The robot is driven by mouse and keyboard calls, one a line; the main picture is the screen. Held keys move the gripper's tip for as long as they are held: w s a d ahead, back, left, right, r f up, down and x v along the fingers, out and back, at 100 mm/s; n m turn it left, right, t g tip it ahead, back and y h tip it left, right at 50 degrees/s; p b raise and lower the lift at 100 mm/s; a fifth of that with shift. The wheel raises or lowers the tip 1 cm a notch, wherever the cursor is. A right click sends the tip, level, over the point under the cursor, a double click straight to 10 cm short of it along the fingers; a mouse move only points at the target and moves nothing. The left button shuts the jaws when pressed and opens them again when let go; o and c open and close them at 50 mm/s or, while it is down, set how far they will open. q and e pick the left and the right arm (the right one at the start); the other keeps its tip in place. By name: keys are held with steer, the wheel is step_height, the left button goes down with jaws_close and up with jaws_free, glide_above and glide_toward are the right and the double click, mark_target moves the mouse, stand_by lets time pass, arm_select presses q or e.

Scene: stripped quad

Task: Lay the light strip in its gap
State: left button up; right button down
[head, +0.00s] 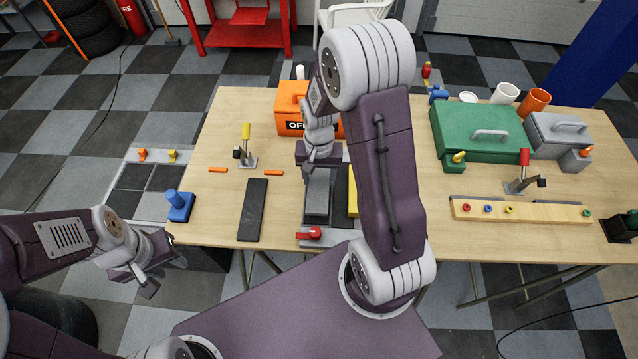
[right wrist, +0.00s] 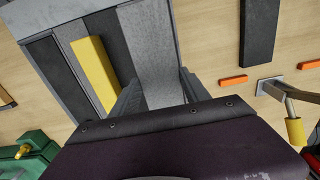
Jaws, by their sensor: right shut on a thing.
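The light grey strip (head: 318,195) is between the fingers of my right gripper (head: 320,168). It lies lengthwise at the left side of the grey tray (head: 309,239); I cannot tell whether it rests in the tray or hangs just above. In the right wrist view the strip (right wrist: 150,50) runs forward between the two fingers (right wrist: 158,95). A dark strip (right wrist: 110,42) and a yellow strip (right wrist: 95,75) lie beside it in the tray. The yellow strip (head: 352,195) is partly hidden by my right arm in the head view. My left gripper (head: 168,275) is open and empty, off the table's left front.
A red-handled clamp (head: 312,233) sits at the tray's front. An orange box (head: 290,110) stands behind, a green case (head: 475,130) to the right.

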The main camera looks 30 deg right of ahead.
mark_target(319, 182)
step_height(319, 182, down, 4)
steer(key=shift+s+a+r, duration=0.15)
steer(key=shift+r, duration=0.05)
steer(key=shift+f, duration=0.15)
steer(key=shift+f, duration=0.2)
